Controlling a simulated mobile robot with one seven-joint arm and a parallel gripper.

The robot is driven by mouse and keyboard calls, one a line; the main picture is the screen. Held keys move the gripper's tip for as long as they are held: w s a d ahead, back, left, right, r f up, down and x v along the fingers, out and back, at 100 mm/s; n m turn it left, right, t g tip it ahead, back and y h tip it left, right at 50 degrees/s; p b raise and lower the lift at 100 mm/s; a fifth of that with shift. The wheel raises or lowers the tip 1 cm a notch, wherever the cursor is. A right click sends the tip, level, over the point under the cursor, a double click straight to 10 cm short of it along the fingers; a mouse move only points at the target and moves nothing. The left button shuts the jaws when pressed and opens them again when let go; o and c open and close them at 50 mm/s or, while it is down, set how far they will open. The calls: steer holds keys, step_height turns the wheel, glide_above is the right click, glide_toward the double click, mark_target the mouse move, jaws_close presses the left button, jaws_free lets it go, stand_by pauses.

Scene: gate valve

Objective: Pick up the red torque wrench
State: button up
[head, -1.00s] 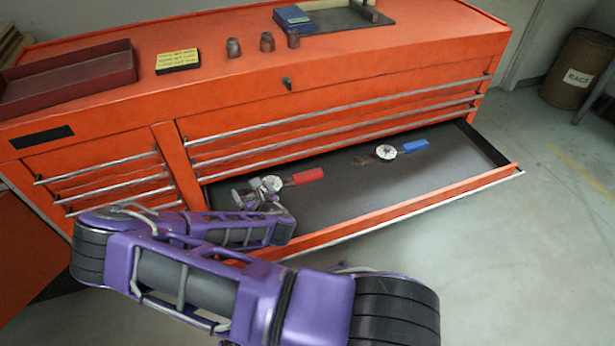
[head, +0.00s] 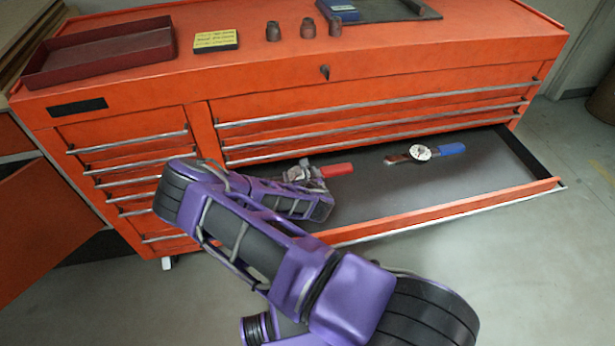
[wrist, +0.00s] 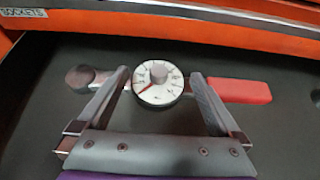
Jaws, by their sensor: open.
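The red torque wrench lies in the open drawer, its red handle (head: 337,169) pointing right in the head view. In the wrist view its round white dial (wrist: 159,84) sits at the centre, the red handle (wrist: 241,91) to the right and the grey head (wrist: 80,78) to the left. My gripper (wrist: 160,80) is open, with one finger on each side of the dial. Whether the fingers touch the wrench or are still above it, I cannot tell. In the head view my forearm hides most of the gripper and part of the wrench.
A blue-handled torque wrench (head: 425,153) lies farther right in the drawer (head: 470,178). The drawer's front edge (head: 450,207) runs below my wrist. Above, the orange cabinet top holds a dark red tray (head: 100,53), a yellow box (head: 216,41) and sockets (head: 307,28).

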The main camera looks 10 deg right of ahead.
mark_target(299, 174)
steer(key=x, duration=0.3)
steer(key=shift+w, duration=0.1)
steer(key=shift+c, duration=0.3)
steer(key=shift+a+f, duration=0.1)
steer(key=c, duration=1.4)
jaws_close()
steer(key=shift+s+f, duration=0.1)
steer(key=shift+s, duration=0.1)
steer(key=shift+s+f, duration=0.1)
steer(key=shift+f, duration=0.05)
